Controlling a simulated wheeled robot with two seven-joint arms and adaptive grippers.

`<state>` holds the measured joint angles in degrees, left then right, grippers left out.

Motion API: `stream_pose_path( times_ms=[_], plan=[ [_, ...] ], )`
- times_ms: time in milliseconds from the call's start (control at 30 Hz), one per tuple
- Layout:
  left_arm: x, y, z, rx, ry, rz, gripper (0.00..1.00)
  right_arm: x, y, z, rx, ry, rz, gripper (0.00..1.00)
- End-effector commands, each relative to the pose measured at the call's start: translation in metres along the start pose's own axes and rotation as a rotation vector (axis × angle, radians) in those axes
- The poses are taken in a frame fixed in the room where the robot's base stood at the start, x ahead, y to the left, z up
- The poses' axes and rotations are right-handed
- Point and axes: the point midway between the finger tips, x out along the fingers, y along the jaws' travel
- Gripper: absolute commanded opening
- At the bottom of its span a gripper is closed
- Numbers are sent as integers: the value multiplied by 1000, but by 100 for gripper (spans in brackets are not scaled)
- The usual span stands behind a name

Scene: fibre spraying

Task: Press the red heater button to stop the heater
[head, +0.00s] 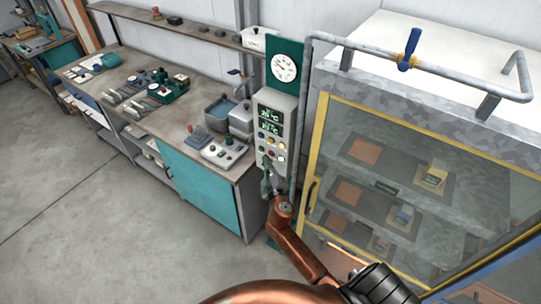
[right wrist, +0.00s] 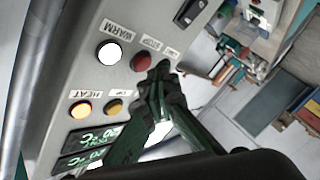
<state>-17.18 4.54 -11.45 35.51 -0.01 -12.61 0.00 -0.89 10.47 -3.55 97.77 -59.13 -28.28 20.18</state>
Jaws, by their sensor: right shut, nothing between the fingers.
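The grey control panel (head: 275,118) stands beside the glass-fronted cabinet in the head view, with lit green readouts and coloured buttons. In the right wrist view the panel (right wrist: 75,20) appears upside down. Its red button (right wrist: 143,61) sits by a label reading STOP, next to a lit white button (right wrist: 109,52) labelled WARM. My right gripper (head: 266,178) is shut and empty in front of the panel's lower part. In the right wrist view its fingertips (right wrist: 161,78) are close beside the red button; I cannot tell whether they touch the panel. My left gripper is not in view.
A lit yellow button (right wrist: 81,110) marked HEAT and an orange button (right wrist: 114,107) are nearby on the panel. The cabinet (head: 400,120) with a yellow-framed door and pipe rail stands right. A workbench (head: 130,65) with tools stands left. The floor (head: 90,220) is clear.

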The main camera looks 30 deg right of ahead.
Motion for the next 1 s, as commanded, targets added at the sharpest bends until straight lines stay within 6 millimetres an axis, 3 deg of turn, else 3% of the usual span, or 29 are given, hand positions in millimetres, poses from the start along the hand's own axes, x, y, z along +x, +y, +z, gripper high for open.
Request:
stream_pose_path(
  times_ms=[1000],
  plan=[
    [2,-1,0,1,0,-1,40,8,6,6,-1,0,1,0]
  ],
)
